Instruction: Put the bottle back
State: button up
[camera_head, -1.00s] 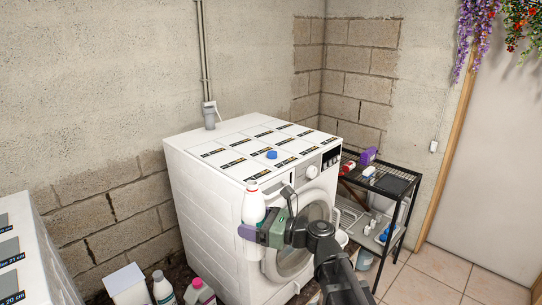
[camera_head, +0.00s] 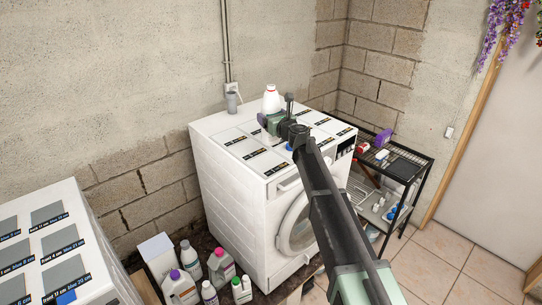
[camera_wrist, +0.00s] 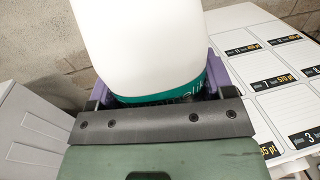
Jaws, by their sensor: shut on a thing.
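A small blue object (camera_head: 289,147) shows beside my arm on the machine's top. A second white unit (camera_head: 105,283) with labelled squares is at lower left. A black rack (camera_head: 427,161) stands at right.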

aim_at(275, 139)
notch_tip(275, 139, down, 8)
jog(key=b, duration=0.8)
jog(key=shift+s+f, duration=0.1)
jog(key=shift+f, duration=0.15)
jog(key=shift+r, duration=0.25)
jog(key=shift+c, duration=0.4)
jog(key=shift+f, duration=0.15)
jog(key=o, duration=1.2)
jog(key=shift+r, duration=0.2)
jog(key=v, duration=1.2)
